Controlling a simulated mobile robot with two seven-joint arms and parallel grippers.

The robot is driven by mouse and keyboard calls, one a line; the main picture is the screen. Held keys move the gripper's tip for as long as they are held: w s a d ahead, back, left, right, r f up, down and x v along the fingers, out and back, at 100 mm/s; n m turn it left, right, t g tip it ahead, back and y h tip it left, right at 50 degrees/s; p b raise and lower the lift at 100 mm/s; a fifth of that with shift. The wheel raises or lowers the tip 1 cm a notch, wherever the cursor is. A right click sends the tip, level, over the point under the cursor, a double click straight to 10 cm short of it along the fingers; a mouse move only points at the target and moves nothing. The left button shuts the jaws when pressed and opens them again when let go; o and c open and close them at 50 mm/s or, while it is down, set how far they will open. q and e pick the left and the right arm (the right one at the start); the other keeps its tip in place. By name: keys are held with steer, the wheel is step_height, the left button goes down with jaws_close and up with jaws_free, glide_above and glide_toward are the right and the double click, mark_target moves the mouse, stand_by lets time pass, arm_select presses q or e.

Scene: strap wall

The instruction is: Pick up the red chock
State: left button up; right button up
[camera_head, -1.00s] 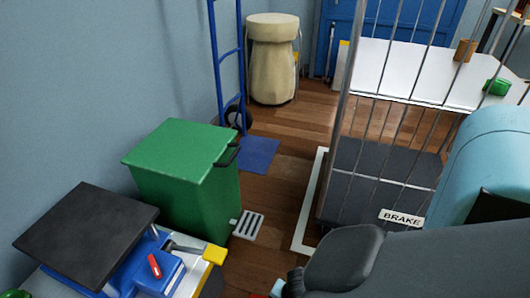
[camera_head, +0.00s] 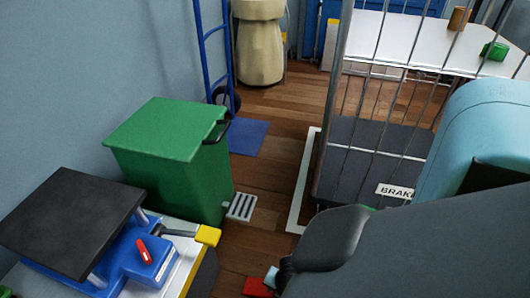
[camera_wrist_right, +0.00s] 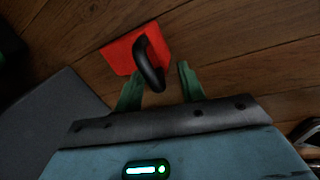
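The red chock (camera_wrist_right: 122,54) lies on the wooden floor in the right wrist view, with a black loop handle (camera_wrist_right: 150,62) standing up from it. In the head view only a small part of the red chock (camera_head: 257,287) shows at the bottom edge, beside my right arm. My right gripper (camera_wrist_right: 160,86) is open, its two green fingers apart. In the wrist view the handle's near end shows between the fingertips; I cannot tell whether they touch it. My left gripper is not in view.
A wire roll cage (camera_head: 375,140) with a BRAKE label stands at right. A green bin (camera_head: 170,165) stands left by the wall, near a floor grate (camera_head: 241,207). A blue scale with a black plate (camera_head: 75,220) is at lower left. Bare floor (camera_head: 265,180) lies between.

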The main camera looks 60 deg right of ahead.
steer(key=shift+w+f, duration=0.1)
steer(key=shift+f, duration=0.05)
jaws_close()
steer(key=shift+w, duration=0.1)
stand_by(1.3)
